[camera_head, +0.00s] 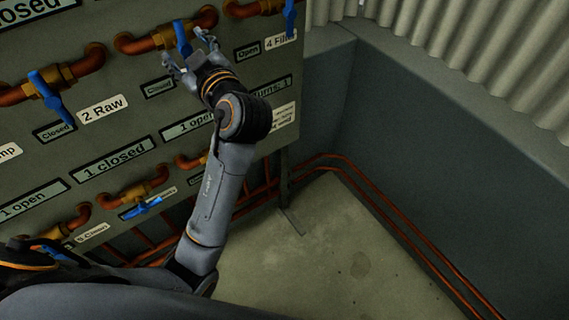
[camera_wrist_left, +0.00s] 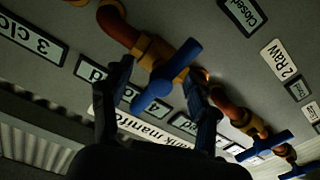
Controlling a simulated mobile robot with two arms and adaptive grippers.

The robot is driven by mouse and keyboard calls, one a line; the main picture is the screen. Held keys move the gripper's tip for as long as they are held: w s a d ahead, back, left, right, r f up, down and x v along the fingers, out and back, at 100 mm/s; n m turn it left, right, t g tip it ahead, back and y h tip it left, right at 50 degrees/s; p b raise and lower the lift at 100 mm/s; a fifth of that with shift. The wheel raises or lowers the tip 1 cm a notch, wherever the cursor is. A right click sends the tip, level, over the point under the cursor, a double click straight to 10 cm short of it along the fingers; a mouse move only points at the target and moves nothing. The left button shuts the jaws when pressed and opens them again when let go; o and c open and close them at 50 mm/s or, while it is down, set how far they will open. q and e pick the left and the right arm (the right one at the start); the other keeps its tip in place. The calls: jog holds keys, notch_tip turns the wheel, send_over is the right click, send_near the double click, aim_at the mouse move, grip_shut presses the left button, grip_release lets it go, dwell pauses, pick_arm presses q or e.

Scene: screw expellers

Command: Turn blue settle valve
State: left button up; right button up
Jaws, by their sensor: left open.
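A blue valve handle (camera_head: 183,38) sits on a copper pipe with brass fittings at the top of the grey panel. My left gripper (camera_head: 188,50) is open at this handle, its two fingers on either side of it. In the left wrist view the blue handle (camera_wrist_left: 165,78) lies between the open fingers of the left gripper (camera_wrist_left: 156,80). I cannot tell whether the fingers touch it. The arm hides the name label of this valve, so I cannot read "settle". My right gripper is not in view.
Other blue handles show on the panel: the 2 Raw valve (camera_head: 46,90), the 4 valve (camera_head: 289,17) and a lower valve (camera_head: 142,208). Copper pipes (camera_head: 385,225) run along the floor by the wall. The concrete floor (camera_head: 320,255) right of my arm is clear.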

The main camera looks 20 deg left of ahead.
pick_arm(q)
jog(key=shift+r+n+p, duration=0.2)
jog(key=shift+n+p, duration=0.3)
jog(key=shift+n, duration=0.5)
jog(key=n+p, duration=0.2)
jog(key=p, duration=0.2)
jog(key=shift+r+n, duration=0.15)
jog(key=shift+n, duration=0.15)
jog(key=shift+s+d+f+b, duration=0.6)
jog(key=shift+d+f+b, duration=0.1)
jog(key=shift+b, duration=0.15)
jog(key=b+v, duration=0.5)
jog(key=v, duration=0.7)
jog(key=w+d+f+m+h+b, duration=0.1)
jog(key=w+f+m, duration=0.3)
jog(key=f, duration=0.7)
jog(key=w+d+f+m+h+b, duration=0.1)
jog(key=w+d+f+m+h, duration=0.2)
jog(key=f+m, duration=0.3)
jog(key=w+d+f+m+h+b, duration=0.2)
jog(key=w+d+f+m+h, duration=0.1)
jog(key=f, duration=1.3)
jog(key=shift+w+d+m+h, duration=0.4)
jog(key=shift+w+m, duration=0.5)
jog(key=shift+m, duration=0.4)
jog(key=s+d+b, duration=0.1)
jog(key=s+d, duration=0.4)
jog(key=d, duration=0.1)
jog(key=shift+s+b, duration=0.15)
jog(key=shift+b, duration=0.2)
